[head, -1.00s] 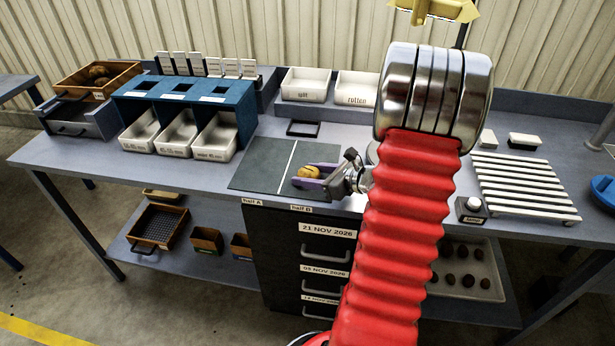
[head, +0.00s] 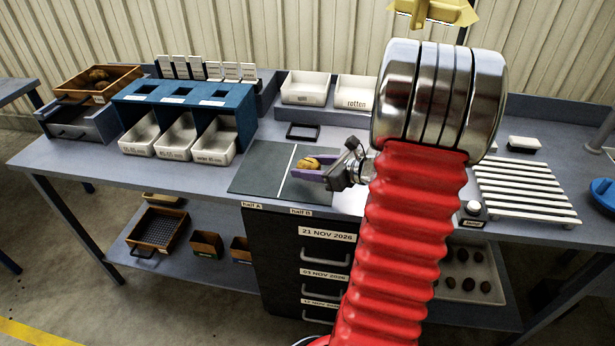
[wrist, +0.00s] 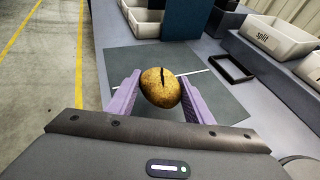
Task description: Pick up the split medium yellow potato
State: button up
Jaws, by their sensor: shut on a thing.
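The yellow potato (wrist: 161,87) with a dark split across its upper side sits between the two purple fingers of my gripper (wrist: 156,98) in the wrist view. My gripper is shut on it. In the head view the potato (head: 309,163) and my gripper (head: 318,170) are over the right part of the dark mat (head: 262,166), near its white line. I cannot tell for sure how far the potato is above the mat.
White trays labelled split (head: 305,88) and rotten (head: 355,93) stand behind the mat. A blue sorter (head: 190,100) with white bins is to the left, a white slatted rack (head: 525,190) to the right. A small black frame (head: 302,131) lies behind the mat.

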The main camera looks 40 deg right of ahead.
aim_at(308, 161)
notch_tip(308, 161, up, 6)
jog(key=shift+f, duration=0.1)
dwell(0.7)
